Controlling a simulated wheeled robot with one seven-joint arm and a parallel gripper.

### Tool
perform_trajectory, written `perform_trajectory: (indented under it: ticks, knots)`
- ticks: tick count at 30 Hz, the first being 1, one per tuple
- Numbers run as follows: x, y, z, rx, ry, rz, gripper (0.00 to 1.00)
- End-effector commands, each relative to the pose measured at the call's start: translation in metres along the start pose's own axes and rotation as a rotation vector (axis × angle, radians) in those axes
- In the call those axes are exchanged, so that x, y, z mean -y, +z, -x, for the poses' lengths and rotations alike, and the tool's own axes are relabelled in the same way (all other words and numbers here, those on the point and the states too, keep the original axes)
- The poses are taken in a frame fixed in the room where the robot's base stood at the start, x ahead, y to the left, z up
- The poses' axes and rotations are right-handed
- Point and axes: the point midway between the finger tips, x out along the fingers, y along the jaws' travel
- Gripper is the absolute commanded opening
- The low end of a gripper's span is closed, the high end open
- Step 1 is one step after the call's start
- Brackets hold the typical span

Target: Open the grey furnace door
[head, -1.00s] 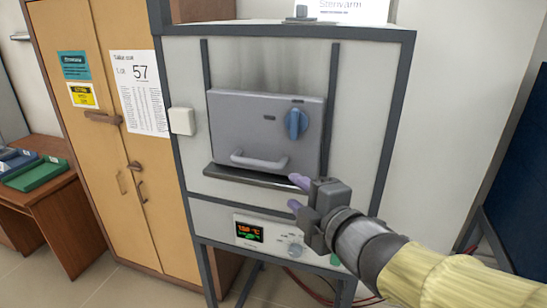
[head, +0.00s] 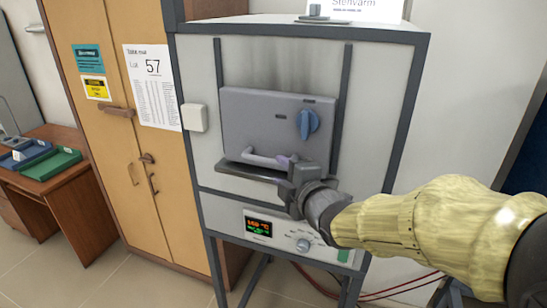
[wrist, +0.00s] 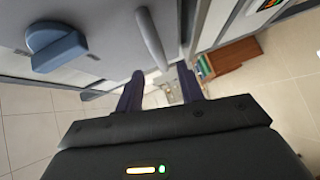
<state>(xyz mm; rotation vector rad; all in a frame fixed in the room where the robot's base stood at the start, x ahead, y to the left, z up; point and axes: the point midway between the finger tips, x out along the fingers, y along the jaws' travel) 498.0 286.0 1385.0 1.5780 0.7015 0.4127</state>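The grey furnace door (head: 262,118) is closed on the front of the furnace. It has a blue knob (head: 308,124) at its upper right and a pale bar handle (head: 262,161) along its bottom. My gripper (head: 287,161) is at the right end of the handle, partly hiding it. In the wrist view, its two dark purple fingers (wrist: 159,80) are apart. The handle bar (wrist: 150,38) runs down toward the gap between the fingertips, with its near end between or just beyond them. I cannot tell whether they touch. The knob (wrist: 56,50) is left of the handle.
A ledge (head: 255,172) juts out below the door. Under it is a control panel with a lit display (head: 258,227) and dial. A wooden cabinet (head: 110,180) stands left of the furnace. A desk with blue and green trays (head: 50,165) is farther left.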

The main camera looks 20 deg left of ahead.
Motion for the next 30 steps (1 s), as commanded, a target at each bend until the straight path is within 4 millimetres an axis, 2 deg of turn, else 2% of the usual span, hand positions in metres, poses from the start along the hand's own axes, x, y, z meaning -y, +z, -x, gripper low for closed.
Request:
perform_trajectory:
  ticks: [9, 15, 26, 30]
  knots:
    - [-0.001, -0.001, -0.044, -0.001, -0.002, 0.0, 0.38]
    - [-0.001, -0.001, -0.065, -0.001, -0.001, 0.0, 0.38]
    - [0.0, 0.0, -0.069, -0.001, 0.0, 0.001, 0.38]
    - [0.0, 0.0, -0.069, -0.001, 0.0, 0.001, 0.12]
